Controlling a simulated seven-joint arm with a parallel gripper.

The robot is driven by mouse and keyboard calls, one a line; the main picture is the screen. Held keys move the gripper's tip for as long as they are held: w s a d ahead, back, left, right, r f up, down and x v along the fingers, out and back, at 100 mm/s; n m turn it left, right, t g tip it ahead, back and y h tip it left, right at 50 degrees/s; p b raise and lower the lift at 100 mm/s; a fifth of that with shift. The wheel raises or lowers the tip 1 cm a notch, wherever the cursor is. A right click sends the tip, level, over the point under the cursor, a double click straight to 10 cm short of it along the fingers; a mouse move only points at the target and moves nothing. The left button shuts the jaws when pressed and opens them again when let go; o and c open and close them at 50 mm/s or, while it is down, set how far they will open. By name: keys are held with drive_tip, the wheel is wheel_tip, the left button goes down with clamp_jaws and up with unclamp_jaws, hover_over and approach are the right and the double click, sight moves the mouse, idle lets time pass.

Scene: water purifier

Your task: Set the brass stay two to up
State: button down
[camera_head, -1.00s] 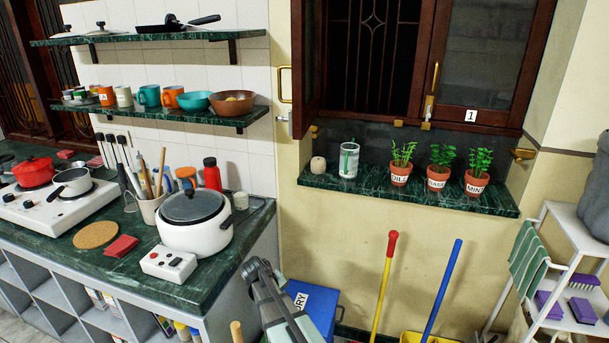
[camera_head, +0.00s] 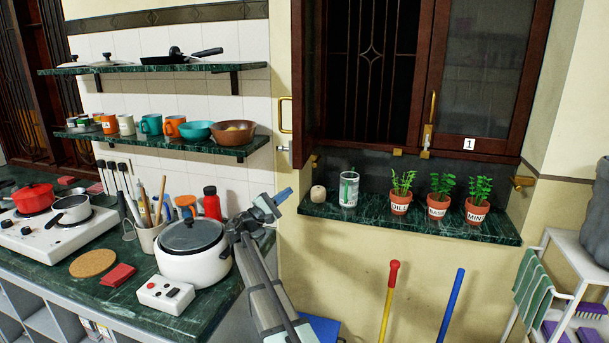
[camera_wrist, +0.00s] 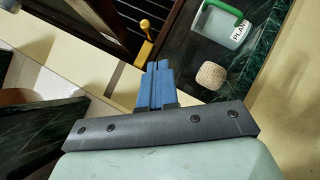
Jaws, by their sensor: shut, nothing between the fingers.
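Several small brass fittings sit along the window's lower edge. One is at the left jamb (camera_head: 314,160), others are at the middle (camera_head: 397,151), and one is on the right wall (camera_head: 523,182). None shows a readable "2", so I cannot tell which is stay two. In the wrist view a brass lever (camera_wrist: 145,42) with a round knob stands beyond my fingertips, apart from them. My gripper (camera_head: 285,194) is shut and empty, left of the sill. Its blue fingers (camera_wrist: 158,72) are together in the wrist view.
The white rice cooker (camera_head: 192,262) is left of my arm. A red-handled pole (camera_head: 389,295) leans below the sill.

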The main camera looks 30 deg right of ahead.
drive_tip(key=r, duration=0.1)
drive_tip(key=n, duration=0.2)
approach(317, 161)
drive_tip(key=d, duration=0.1)
drive_tip(key=w+d, duration=0.1)
drive_tip(key=d, duration=0.1)
drive_tip(key=shift+d+r+h, duration=0.2)
drive_tip(key=shift+d+h, duration=0.1)
drive_tip(key=shift+s+r, duration=0.1)
idle(0.4)
wheel_tip(317, 161, up, 3)
drive_tip(key=shift+s+a+f+n+y, duration=0.1)
drive_tip(key=shift+f+n+y, duration=0.1)
drive_tip(key=shift+n+y, duration=0.45)
drive_tip(key=shift+a, duration=0.1)
